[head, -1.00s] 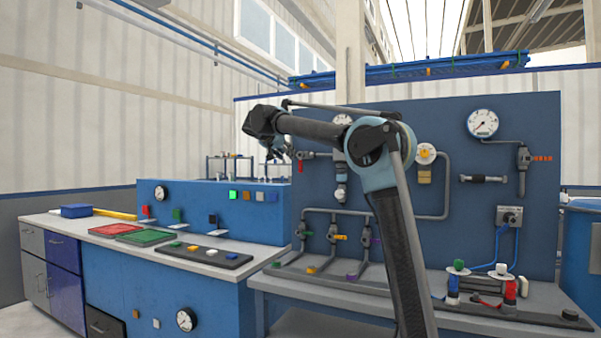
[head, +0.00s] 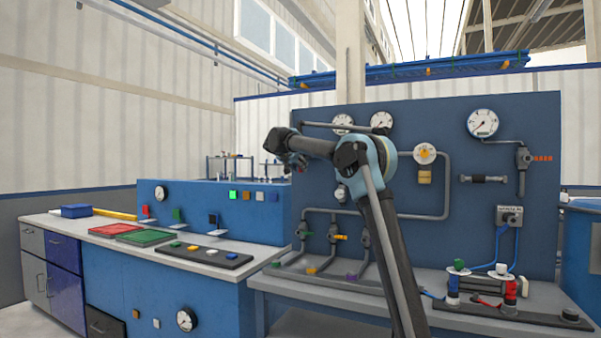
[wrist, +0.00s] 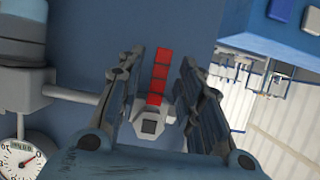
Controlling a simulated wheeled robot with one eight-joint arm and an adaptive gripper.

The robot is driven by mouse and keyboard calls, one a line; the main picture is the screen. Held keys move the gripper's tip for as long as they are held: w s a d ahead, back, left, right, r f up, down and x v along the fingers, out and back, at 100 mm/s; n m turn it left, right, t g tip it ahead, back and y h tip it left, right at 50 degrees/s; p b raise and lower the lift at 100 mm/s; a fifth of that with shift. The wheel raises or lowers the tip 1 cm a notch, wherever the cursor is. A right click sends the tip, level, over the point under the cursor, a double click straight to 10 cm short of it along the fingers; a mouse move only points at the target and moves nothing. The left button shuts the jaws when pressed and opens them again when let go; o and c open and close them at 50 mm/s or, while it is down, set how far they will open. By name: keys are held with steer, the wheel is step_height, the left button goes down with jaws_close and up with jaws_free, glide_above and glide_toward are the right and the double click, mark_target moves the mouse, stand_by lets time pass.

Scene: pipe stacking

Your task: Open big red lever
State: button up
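The big red lever (wrist: 159,77) shows in the wrist view as a segmented red handle on a grey valve body (wrist: 150,124) on the blue panel. My gripper (wrist: 161,57) is open, with one dark finger on each side of the lever. Gaps show between the lever and both fingers, so I see no grip on it. In the head view my gripper (head: 297,163) is at the left edge of the blue panel (head: 460,130). My wrist and gripper largely cover the lever there.
A pressure gauge (wrist: 20,160) and grey pipe (wrist: 72,92) are beside the valve. An orange-red lever (head: 543,158) is at the panel's right. Small coloured valves (head: 336,237) sit low on the panel. A blue console (head: 215,208) stands left.

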steer(key=shift+x, duration=1.25)
steer(key=shift+c, duration=0.4)
jaws_close()
steer(key=shift+d, duration=0.1)
